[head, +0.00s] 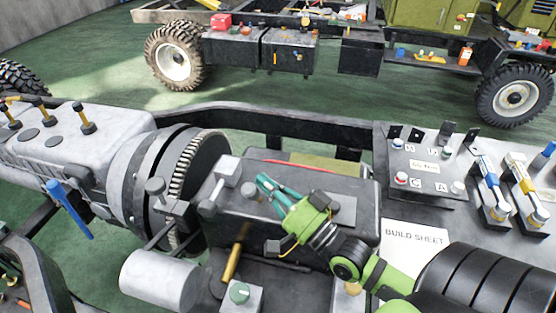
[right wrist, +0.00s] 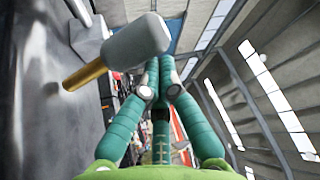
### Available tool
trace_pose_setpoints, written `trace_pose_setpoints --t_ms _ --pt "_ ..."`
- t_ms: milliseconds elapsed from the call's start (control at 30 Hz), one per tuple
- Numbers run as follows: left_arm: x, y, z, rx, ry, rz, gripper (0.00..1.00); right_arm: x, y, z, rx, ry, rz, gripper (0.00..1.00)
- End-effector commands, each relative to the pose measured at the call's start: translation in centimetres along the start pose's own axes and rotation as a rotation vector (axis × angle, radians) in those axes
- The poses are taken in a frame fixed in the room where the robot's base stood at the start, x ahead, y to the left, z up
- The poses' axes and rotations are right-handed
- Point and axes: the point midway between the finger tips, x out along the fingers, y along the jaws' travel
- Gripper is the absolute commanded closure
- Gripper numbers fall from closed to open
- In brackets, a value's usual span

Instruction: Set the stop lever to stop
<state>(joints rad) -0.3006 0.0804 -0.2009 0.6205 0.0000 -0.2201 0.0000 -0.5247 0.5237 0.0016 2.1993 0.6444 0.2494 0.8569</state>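No stop or run label can be read, so I cannot tell for certain which part is the stop lever. The likeliest is a grey lever-like part (head: 228,168) on top of the dark box beside the toothed flywheel. My right gripper (head: 262,182) is just right of it in the head view, pointing left. In the right wrist view a grey rounded block with a brass rod (right wrist: 135,42) stands left of the fingertips. Those fingertips (right wrist: 160,64) are together, with nothing visible between them. Contact with the block cannot be told. My left gripper is not in view.
The dark box (head: 290,208) lies under my right gripper. The flywheel (head: 185,165) stands left, with a blue lever (head: 70,208) farther left. A brass rod (head: 236,256) and a green knob (head: 239,292) are in front. A labelled panel (head: 425,175) and build sheet (head: 413,242) lie right.

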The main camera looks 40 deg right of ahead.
Motion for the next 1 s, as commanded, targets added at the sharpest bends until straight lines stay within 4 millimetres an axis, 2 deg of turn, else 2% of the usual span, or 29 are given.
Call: trace_pose_setpoints --t_ms 133,233,700,833,1000 --pt "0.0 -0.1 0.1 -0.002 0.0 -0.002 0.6 -0.3 0.1 0.0 0.0 -0.001 0.001 1.0" --pt "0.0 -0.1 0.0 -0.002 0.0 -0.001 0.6 -1.3 0.1 0.1 0.0 -0.003 0.004 1.0" --pt "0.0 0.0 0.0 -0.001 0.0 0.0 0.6 -9.7 0.1 0.1 -0.001 -0.004 0.004 1.0" --pt "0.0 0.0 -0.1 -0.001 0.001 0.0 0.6 -11.2 0.1 0.0 0.0 -0.002 0.003 1.0" --pt "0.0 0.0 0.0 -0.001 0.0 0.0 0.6 -12.0 0.0 0.0 -0.001 -0.001 0.0 1.0"
